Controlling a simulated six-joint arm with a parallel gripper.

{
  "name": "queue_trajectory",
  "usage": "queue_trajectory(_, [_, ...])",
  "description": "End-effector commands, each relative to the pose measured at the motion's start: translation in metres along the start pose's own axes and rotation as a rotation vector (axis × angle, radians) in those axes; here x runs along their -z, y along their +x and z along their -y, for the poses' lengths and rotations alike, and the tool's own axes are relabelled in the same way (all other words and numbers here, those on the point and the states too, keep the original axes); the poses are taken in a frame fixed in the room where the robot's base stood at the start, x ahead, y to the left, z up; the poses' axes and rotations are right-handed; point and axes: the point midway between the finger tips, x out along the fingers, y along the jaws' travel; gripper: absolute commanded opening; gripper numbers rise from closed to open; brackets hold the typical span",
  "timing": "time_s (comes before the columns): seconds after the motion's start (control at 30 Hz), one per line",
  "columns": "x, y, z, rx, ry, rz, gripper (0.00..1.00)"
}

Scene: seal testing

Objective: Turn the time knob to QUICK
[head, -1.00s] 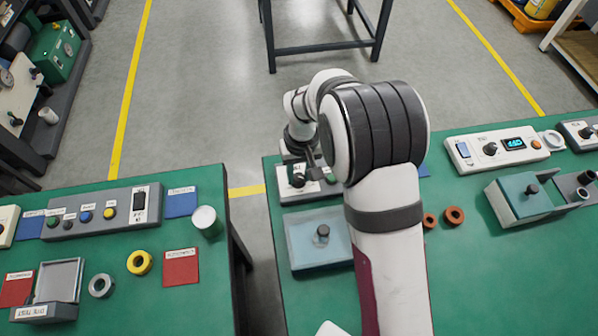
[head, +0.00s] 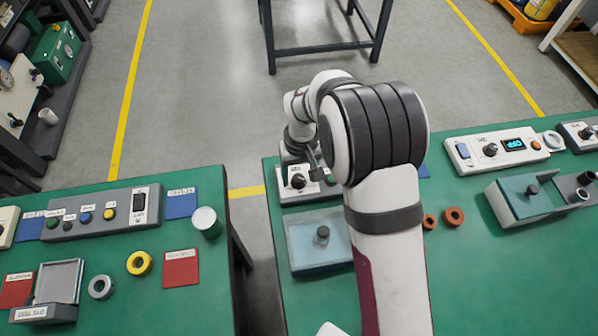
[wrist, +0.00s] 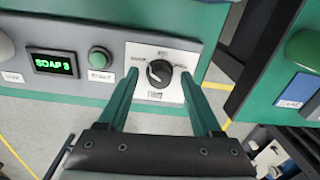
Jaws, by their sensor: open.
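The time knob (wrist: 159,73) is a round black knob on a white square plate (wrist: 145,50) in the wrist view. Small labels surround it, too blurred to read; its pointer direction is hard to tell. My gripper (wrist: 159,80) is open, with one green finger on each side of the knob; I cannot tell whether either touches it. In the head view the knob (head: 298,181) shows on a grey panel (head: 290,197) at the near table's far left corner, with my gripper (head: 314,166) just beside and above it.
A green button (wrist: 100,58) and a lit display (wrist: 54,65) reading like "SOAP 3" sit left of the knob in the wrist view. A clear-topped tray (head: 300,255) lies in front of the panel. A white box with an "OFF" display (head: 513,144) stands at right.

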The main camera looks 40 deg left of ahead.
Motion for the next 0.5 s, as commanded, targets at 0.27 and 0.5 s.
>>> queue_trajectory(0.27, [0.001,-0.044,0.000,0.000,0.000,-0.006,0.66])
queue_trajectory(0.5, [0.001,-0.120,0.000,-0.001,0.001,-0.005,0.66])
